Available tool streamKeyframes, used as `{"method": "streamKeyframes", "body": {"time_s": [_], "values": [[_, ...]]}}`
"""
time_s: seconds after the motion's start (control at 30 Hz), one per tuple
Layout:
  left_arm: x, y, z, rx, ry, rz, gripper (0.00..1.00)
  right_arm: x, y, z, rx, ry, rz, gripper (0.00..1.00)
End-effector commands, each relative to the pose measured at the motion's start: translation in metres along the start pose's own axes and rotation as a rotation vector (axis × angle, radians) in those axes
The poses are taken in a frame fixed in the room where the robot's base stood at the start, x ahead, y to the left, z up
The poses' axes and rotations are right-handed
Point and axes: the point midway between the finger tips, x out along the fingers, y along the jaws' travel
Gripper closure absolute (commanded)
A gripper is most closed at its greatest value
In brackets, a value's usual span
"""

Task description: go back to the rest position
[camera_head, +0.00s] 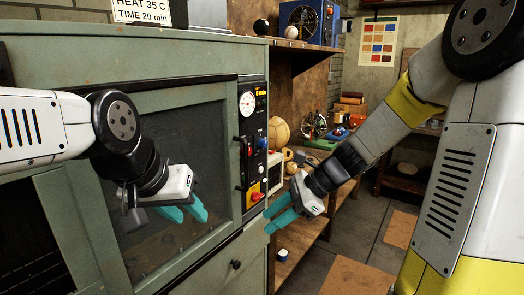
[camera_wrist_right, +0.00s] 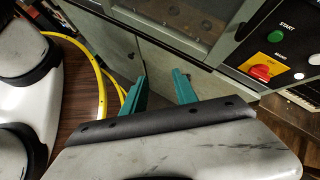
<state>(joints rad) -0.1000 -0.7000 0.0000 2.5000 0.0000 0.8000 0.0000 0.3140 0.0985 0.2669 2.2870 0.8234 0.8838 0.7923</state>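My left gripper (camera_head: 187,211) is in front of the glass door of a green cabinet (camera_head: 150,60). Its two teal fingers show a gap and hold nothing. My right gripper (camera_head: 276,214) hangs just right of the cabinet's control panel (camera_head: 254,140), fingers pointing down and left. In the right wrist view its teal fingers (camera_wrist_right: 160,88) stand apart with nothing between them. The panel's red button on a yellow plate (camera_wrist_right: 260,71) and green start button (camera_wrist_right: 275,64) show to their right. No ball is in either gripper.
A brown leather ball (camera_head: 279,132) sits on the workbench right of the cabinet, with other items behind. A black ball (camera_head: 261,27) and a white ball (camera_head: 291,32) are on the upper shelf beside a blue box (camera_head: 308,20). Open floor (camera_head: 345,235) lies at the lower right.

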Motion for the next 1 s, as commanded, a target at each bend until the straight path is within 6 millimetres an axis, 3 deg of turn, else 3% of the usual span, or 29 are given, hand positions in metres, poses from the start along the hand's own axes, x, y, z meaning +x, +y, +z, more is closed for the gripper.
{"method": "streamKeyframes", "body": {"time_s": [0.1, 0.3, 0.5, 0.7, 1.0], "values": [[0.0, 0.0, 0.0, 0.0, 0.0, 0.0, 0.64, -0.03, 0.028, 0.009, -0.371, 0.165, 0.016, 0.65], [0.0, 0.0, 0.0, 0.0, 0.0, 0.0, 0.64, -0.083, 0.066, 0.011, -0.95, 0.426, 0.072, 0.65], [0.0, 0.0, 0.0, 0.0, 0.0, 0.0, 0.64, -0.131, 0.091, 0.009, -1.398, 0.645, 0.142, 0.65], [0.0, 0.0, 0.0, 0.0, 0.0, 0.0, 0.64, -0.153, 0.102, 0.005, -1.597, 0.753, 0.189, 0.65], [0.0, 0.0, 0.0, 0.0, 0.0, 0.0, 0.64, -0.155, 0.103, 0.004, -1.619, 0.765, 0.197, 0.65]]}}
